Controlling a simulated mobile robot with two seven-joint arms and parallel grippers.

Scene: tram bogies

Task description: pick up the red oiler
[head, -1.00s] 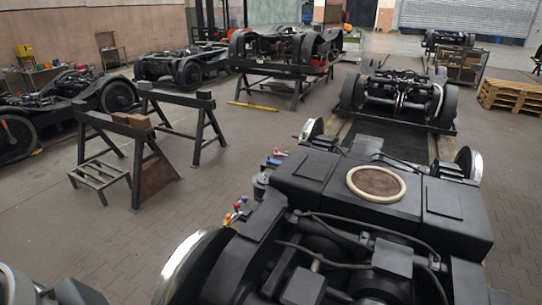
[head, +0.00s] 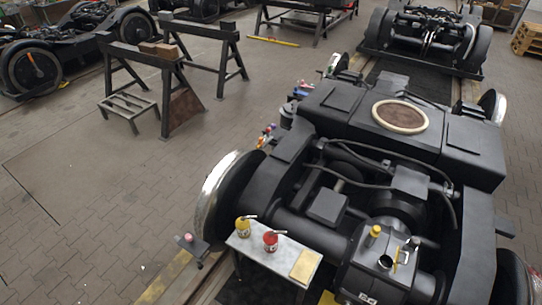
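The red oiler (head: 270,241) is a small red can with a pale spout. It stands upright on a small light grey tabletop (head: 262,258) at the near end of the bogie, low in the middle of the head view. A yellow oiler (head: 243,228) of similar shape stands to its left on the same top. A flat yellow item (head: 306,266) lies to its right. Neither of my grippers shows in the head view.
The large black bogie (head: 405,120) fills the right side, its wheel (head: 222,190) close beside the tabletop. Black trestles (head: 170,85) and a small step (head: 128,107) stand at the upper left. The paved floor at left is clear.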

